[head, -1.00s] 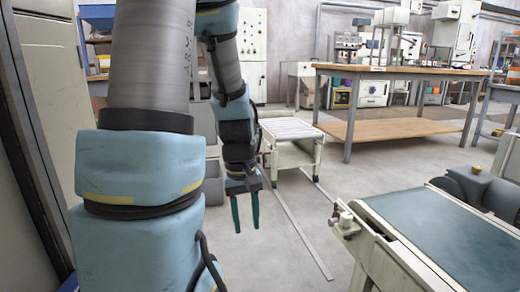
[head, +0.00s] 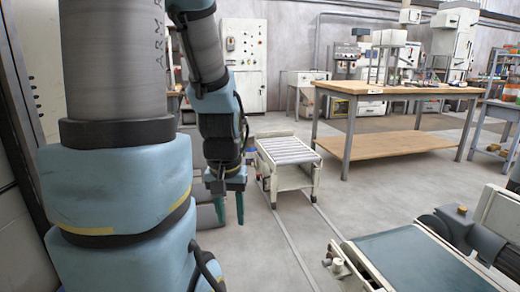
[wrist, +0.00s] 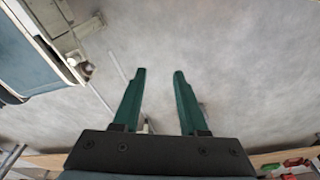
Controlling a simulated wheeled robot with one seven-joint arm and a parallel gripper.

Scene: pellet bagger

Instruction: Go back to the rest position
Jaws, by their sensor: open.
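My gripper (head: 229,208) hangs with its green fingers pointing down, left of the small roller stand in the head view. In the wrist view my gripper (wrist: 159,90) is open, with the two fingers apart and nothing between them. Bare grey floor lies beyond the fingertips. The arm's blue and grey links fill the left of the head view and hide what is behind them.
A roller stand (head: 288,150) is just right of my gripper. A conveyor (head: 420,262) is at the lower right and shows in the wrist view (wrist: 40,62). A wooden workbench (head: 395,88) stands behind. Floor between stand and conveyor is clear.

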